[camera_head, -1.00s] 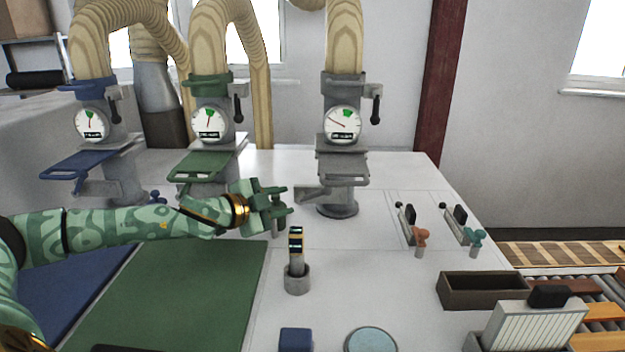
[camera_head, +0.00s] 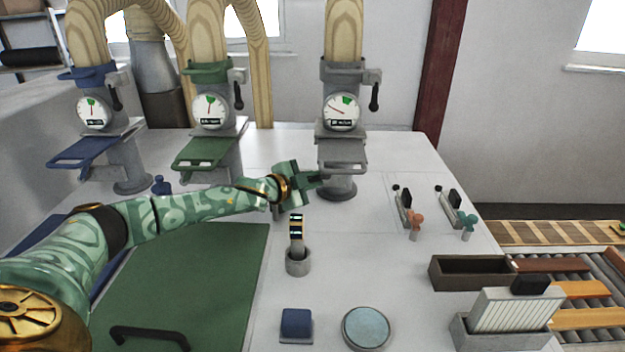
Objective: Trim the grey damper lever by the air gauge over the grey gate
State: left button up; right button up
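The grey gate (camera_head: 342,156) is at the back centre, its plate sticking out under the air gauge (camera_head: 341,111). The gauge has a white face with a green sector near the top. Its needle points up-left, outside the green. The grey damper lever (camera_head: 375,92), with a dark grip hanging down, is on the right of the grey pipe collar. My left gripper (camera_head: 318,179) is beside the grey gate's column, at its lower left and well below the lever. It overlaps the side bracket there; its finger gap is unclear. My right gripper is out of view.
Blue (camera_head: 85,150) and green (camera_head: 208,152) gates with gauges stand to the left. A striped tool in a grey cup (camera_head: 298,262) stands in front of my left gripper. Small clamps (camera_head: 404,208), a dark tray (camera_head: 470,272) and a roller conveyor (camera_head: 590,275) lie right.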

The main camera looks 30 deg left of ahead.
pick_arm(q)
grip_shut()
jog(key=shift+f+b, duration=0.15)
jog(key=shift+b, duration=0.25)
jog(key=shift+s+a+n+t+b, duration=0.1)
jog(key=shift+n+t+b, duration=0.25)
jog(key=shift+b, duration=0.75)
jog(key=shift+r, duration=0.3)
jog(key=o, duration=0.6)
grip_release()
jog(key=shift+s, duration=0.1)
